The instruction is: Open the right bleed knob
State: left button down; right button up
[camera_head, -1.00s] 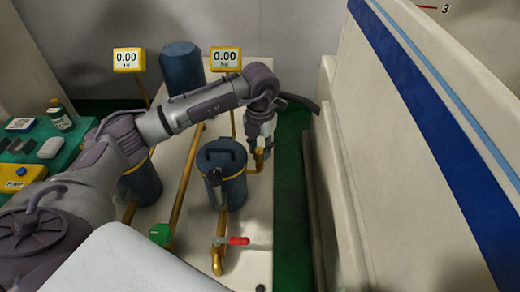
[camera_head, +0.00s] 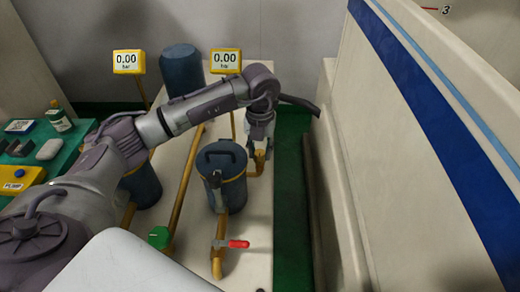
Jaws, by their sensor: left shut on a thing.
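The right filter canister (camera_head: 222,188) is dark blue with a handled lid and stands upright on the pale bench. My left gripper (camera_head: 257,152) points down just to the right of its lid, by a brass pipe elbow (camera_head: 256,168). It is shut on a small fitting there, which I take for the right bleed knob; the fingers hide it, so its turn cannot be told. My right gripper is out of view.
A red-handled valve (camera_head: 238,244) and a green knob (camera_head: 159,237) sit on brass pipes in front. Two yellow gauges (camera_head: 225,61) (camera_head: 129,62) read 0.00. A large white machine wall (camera_head: 400,180) closes off the right. A green side table (camera_head: 72,150) stands left.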

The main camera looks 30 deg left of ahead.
aim_at(260, 152)
pick_arm(q)
jog(key=c, duration=0.8)
grip_release()
notch_tip(260, 152, up, 12)
